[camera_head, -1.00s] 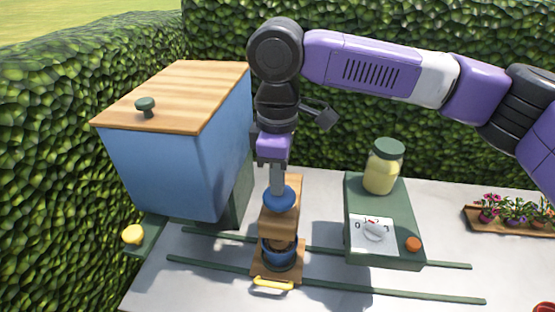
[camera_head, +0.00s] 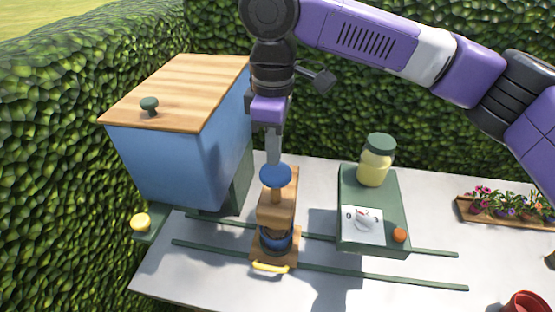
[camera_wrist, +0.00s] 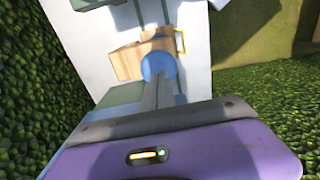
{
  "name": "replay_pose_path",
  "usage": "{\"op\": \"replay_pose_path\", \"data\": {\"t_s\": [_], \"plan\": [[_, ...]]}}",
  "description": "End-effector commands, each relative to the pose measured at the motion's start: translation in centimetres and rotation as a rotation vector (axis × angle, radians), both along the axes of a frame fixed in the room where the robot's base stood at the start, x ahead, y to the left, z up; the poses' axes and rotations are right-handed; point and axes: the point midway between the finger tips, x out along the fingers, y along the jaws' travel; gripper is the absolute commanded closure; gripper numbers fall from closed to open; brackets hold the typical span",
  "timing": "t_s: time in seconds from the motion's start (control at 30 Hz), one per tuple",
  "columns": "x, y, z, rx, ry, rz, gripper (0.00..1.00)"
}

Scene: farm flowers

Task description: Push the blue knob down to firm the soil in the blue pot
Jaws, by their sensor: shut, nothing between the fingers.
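The blue knob (camera_head: 275,174) sits on a short wooden rod above a wooden block (camera_head: 276,209). The blue pot (camera_head: 275,241) stands below, on a wooden carriage (camera_head: 257,251) with a yellow handle (camera_head: 270,267); the pot's inside is mostly hidden under the block. My gripper (camera_head: 273,160) is shut and empty, pointing down with its fingertips at the top of the knob; I cannot tell whether they touch. In the wrist view the fingers (camera_wrist: 157,98) reach towards the blue knob (camera_wrist: 158,65), and the pot is not clearly visible.
A blue box (camera_head: 165,165) with a wooden lid stands left. A green unit (camera_head: 352,187) with a dial, an orange button and a yellow jar (camera_head: 375,166) stands right. Green rails (camera_head: 330,271) run along the table. A flower tray (camera_head: 510,211) and red pot (camera_head: 527,303) are farther right.

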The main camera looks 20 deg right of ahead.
Motion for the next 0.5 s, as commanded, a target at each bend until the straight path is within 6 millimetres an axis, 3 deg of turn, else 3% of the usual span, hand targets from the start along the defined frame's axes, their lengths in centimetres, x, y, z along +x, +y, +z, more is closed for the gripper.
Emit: {"op": "replay_pose_path", "data": {"t_s": [0.3,0.5], "plan": [[0.0,0.1,5.7,0.001,-0.001,0.000,1.00],[0.0,0.0,7.3,0.000,0.000,0.000,1.00]]}}
